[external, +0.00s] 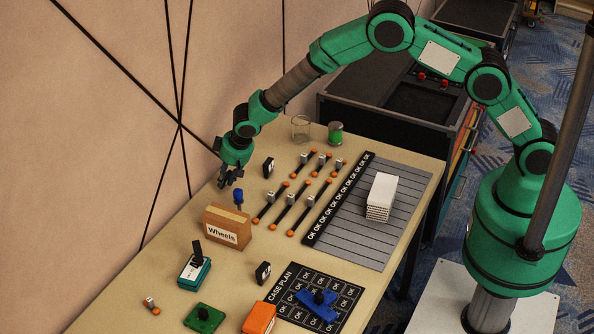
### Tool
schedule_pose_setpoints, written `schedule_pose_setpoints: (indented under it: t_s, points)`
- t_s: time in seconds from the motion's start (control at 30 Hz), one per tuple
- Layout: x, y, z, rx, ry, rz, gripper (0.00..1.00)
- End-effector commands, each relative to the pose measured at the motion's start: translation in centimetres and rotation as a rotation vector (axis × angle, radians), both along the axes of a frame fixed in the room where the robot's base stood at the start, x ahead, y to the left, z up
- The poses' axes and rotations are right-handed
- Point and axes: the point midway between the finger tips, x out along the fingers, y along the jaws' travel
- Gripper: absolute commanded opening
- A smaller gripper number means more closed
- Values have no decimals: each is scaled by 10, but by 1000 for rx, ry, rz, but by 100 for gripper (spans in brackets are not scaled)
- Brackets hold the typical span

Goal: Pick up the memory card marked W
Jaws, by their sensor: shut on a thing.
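My gripper (231,181) hangs at the left side of the table with its fingers pointing down, above and behind the cardboard box labelled Wheels. A small black piece with a white label (268,168) stands upright to the right of my gripper. A similar black piece (263,272) stands farther forward, beside the case plan mat. Their markings are too small to read, so I cannot tell which card bears a W.
Orange-ended rods (291,212) lie in the middle. A white stack (380,198) sits on a grey striped mat (413,205). A glass (301,128) and green jar (335,134) stand behind.

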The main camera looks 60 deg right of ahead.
Motion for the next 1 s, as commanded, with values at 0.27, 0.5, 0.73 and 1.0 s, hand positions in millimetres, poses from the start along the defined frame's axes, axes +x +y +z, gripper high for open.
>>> schedule_pose_setpoints:
  t_s: [0.27,0.5,0.73,1.0]
  points:
    - [1,0,40,1,-2,-1,1]
    - [0,0,75,0,-1,0,1]
    - [0,0,91,1,-1,0,1]
    - [0,0,92,1,-1,0,1]
